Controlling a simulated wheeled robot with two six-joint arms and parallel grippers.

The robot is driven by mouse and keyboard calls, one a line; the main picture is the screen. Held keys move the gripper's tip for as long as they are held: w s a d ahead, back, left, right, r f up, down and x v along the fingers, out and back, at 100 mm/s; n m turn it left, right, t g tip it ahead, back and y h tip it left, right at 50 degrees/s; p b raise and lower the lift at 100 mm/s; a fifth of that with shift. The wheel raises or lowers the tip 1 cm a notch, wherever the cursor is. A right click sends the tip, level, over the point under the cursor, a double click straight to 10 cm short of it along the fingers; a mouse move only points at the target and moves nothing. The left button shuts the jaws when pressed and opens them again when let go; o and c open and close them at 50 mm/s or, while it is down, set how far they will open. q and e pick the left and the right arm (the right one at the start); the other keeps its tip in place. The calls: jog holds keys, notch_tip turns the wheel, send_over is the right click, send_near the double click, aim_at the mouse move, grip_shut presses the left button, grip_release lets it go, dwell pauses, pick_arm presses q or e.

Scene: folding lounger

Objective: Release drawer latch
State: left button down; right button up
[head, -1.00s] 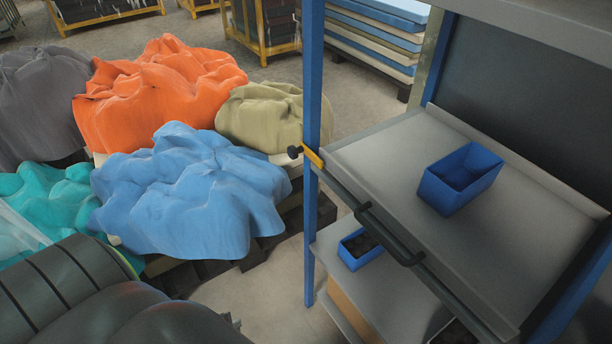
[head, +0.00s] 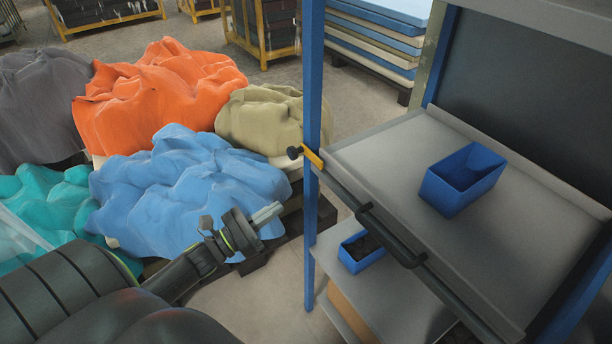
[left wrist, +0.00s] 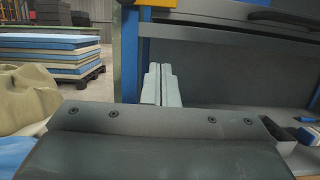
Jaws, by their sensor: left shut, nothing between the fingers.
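The drawer latch, a yellow plate (head: 312,157) with a black knob (head: 294,152), is on the blue post at the left end of the drawer front in the head view. The grey drawer (head: 395,160) has a dark bar handle (head: 390,235) along its front. My left gripper (head: 268,213) is shut and empty, left of the post and lower in the picture than the knob, apart from both. Its light fingers (left wrist: 161,84) also show together in the left wrist view. My right gripper is not in view.
A blue bin (head: 462,180) stands on the drawer surface. Another blue bin (head: 364,250) is on the shelf below. The blue post (head: 313,80) stands beside the latch. Blue (head: 180,195) and orange (head: 155,95) cloth heaps lie to the left.

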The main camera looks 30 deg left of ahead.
pick_arm(q)
jog(key=w+d+r+p, duration=0.3)
jog(key=w+r+p, duration=0.3)
jog(key=w, duration=0.3)
jog(key=shift+d+r, duration=0.2)
jog(key=shift+d, duration=0.1)
